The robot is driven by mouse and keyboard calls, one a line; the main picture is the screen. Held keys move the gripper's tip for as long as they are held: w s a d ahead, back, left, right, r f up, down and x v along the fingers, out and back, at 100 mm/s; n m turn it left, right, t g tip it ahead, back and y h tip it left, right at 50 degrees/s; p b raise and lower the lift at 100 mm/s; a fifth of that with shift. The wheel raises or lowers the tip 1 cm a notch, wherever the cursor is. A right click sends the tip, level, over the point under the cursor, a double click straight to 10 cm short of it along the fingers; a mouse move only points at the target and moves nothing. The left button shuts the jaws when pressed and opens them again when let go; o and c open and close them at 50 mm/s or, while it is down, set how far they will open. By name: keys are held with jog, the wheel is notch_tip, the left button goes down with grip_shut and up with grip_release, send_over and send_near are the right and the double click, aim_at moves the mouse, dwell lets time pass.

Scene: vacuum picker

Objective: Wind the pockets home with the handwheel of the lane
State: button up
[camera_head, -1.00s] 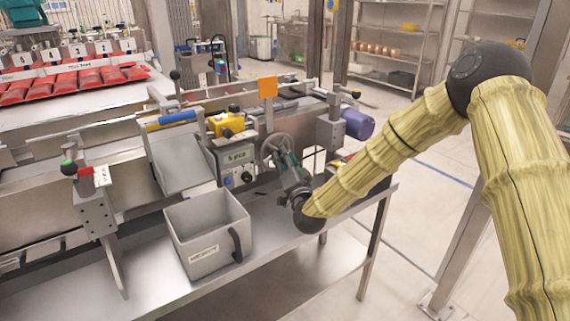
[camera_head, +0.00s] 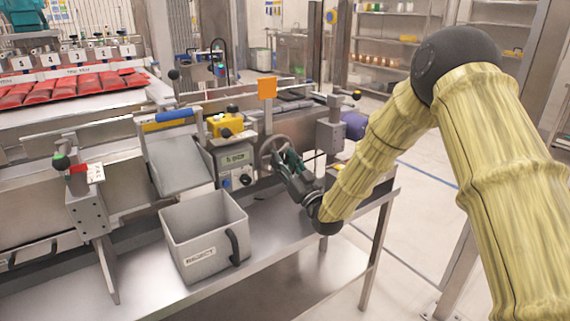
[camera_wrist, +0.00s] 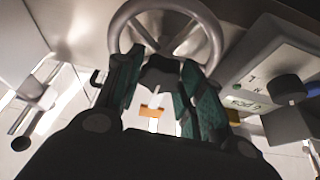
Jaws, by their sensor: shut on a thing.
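The grey spoked handwheel (camera_head: 266,149) stands on the front of the lane, right of the grey control box. It also shows large at the top of the wrist view (camera_wrist: 163,5). My gripper (camera_head: 281,160) reaches it from the lower right. In the wrist view my gripper's green-padded fingers (camera_wrist: 157,75) are on either side of a dark grip piece (camera_wrist: 162,76) at the wheel's near side, and are shut on it. The fingers hide part of the wheel's rim. I cannot pick out the pockets for certain.
A grey reject bin (camera_head: 204,256) stands on the steel table (camera_head: 285,245). An orange plate (camera_head: 267,88) rises behind the wheel. Red packs (camera_head: 75,89) lie at far left.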

jog(key=shift+d+n, duration=0.1)
jog(key=shift+n, duration=0.4)
jog(key=o, duration=1)
jog(key=shift+s+d+f, duration=0.15)
jog(key=shift+s+f, duration=0.05)
jog(key=s+d, duration=0.7)
jog(key=s, duration=0.3)
jog(key=shift+s, duration=0.2)
